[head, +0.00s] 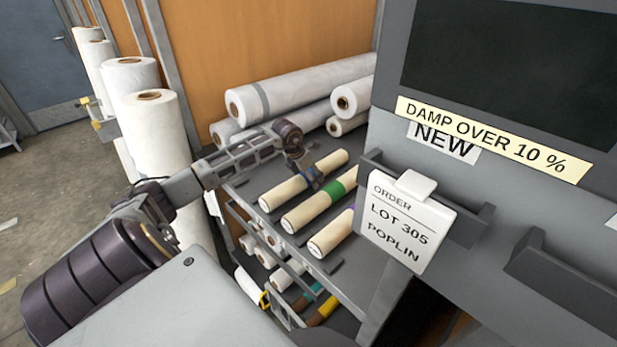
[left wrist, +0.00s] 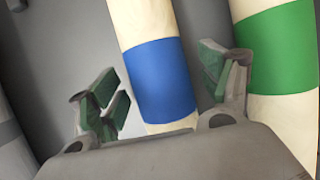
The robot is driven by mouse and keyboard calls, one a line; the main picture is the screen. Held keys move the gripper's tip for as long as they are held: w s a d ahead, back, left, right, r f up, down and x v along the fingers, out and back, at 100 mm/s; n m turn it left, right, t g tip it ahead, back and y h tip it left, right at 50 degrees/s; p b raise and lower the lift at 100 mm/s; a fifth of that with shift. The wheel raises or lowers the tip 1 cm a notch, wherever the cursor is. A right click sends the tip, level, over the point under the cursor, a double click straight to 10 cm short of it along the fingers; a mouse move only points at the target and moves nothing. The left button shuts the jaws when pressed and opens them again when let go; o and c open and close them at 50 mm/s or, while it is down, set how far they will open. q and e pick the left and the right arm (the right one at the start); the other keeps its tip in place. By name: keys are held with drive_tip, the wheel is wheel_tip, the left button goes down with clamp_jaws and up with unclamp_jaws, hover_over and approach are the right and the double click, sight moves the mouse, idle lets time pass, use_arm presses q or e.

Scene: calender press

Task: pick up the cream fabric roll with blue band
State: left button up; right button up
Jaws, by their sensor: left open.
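The cream fabric roll with blue band (left wrist: 161,80) lies between the two fingers of my left gripper (left wrist: 168,85) in the left wrist view. The gripper is open, and neither pad visibly presses on the roll. In the head view the cream roll (head: 284,191) lies on the grey shelf (head: 251,187), and my left gripper (head: 313,178) is over its middle, covering most of the blue band. My right gripper is in neither view.
A cream roll with green band (head: 319,205) lies close beside it, near one finger in the left wrist view. A third cream roll (head: 331,233) lies nearer. Large white rolls (head: 300,88) lie behind. A grey machine with an order card (head: 404,218) stands at right.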

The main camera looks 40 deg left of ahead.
use_arm(q)
drive_tip(key=shift+w+f, duration=0.1)
drive_tip(key=shift+f, duration=0.2)
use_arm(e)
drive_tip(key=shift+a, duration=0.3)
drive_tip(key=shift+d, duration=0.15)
use_arm(q)
drive_tip(key=shift+c, duration=0.6)
drive_tip(key=c, duration=1.3)
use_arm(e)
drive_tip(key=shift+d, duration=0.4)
use_arm(q)
drive_tip(key=shift+r, duration=0.1)
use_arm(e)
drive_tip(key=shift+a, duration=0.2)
